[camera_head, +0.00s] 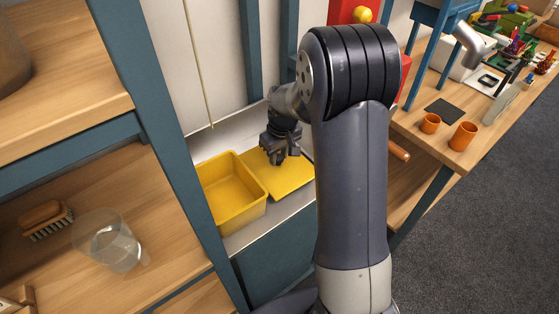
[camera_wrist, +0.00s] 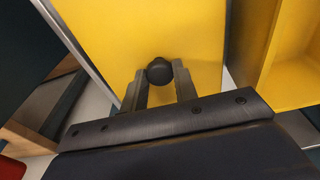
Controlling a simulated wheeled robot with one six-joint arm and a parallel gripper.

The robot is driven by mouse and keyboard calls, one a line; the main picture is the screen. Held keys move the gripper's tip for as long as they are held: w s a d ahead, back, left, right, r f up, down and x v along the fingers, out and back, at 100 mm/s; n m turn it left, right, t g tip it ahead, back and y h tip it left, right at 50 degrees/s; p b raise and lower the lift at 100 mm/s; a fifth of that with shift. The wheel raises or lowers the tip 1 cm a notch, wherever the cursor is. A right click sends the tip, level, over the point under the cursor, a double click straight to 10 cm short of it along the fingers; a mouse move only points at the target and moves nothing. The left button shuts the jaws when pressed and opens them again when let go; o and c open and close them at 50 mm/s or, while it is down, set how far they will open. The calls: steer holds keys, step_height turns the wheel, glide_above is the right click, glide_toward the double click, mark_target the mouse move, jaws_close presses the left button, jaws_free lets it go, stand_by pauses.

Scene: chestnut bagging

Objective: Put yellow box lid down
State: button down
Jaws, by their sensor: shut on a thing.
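The yellow box (camera_head: 232,193) stands open and looks empty on a pale shelf. Its yellow lid (camera_head: 285,181) is flat and close to the shelf, just right of the box. My gripper (camera_head: 280,160) is above the lid and shut on its dark knob. In the wrist view the knob (camera_wrist: 159,70) sits between my two fingers (camera_wrist: 161,85), with the yellow lid (camera_wrist: 150,30) spread out behind it. The box (camera_wrist: 285,55) shows at the right there. I cannot tell whether the lid touches the shelf.
The pale shelf (camera_head: 262,233) has a narrow free strip in front of the box. A blue post (camera_head: 165,130) stands at its left. Wooden shelves at left hold a brush (camera_head: 46,220) and a clear cup (camera_head: 108,240). A bench at right holds orange cups (camera_head: 463,136).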

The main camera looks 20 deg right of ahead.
mark_target(279, 158)
steer(key=shift+f, duration=1.6)
steer(key=c, duration=1.1)
jaws_free()
steer(key=shift+r, duration=0.1)
steer(key=r, duration=0.4)
steer(key=s+r, duration=0.1)
steer(key=r, duration=0.7)
steer(key=shift+s+d, duration=0.15)
steer(key=shift+d, duration=0.1)
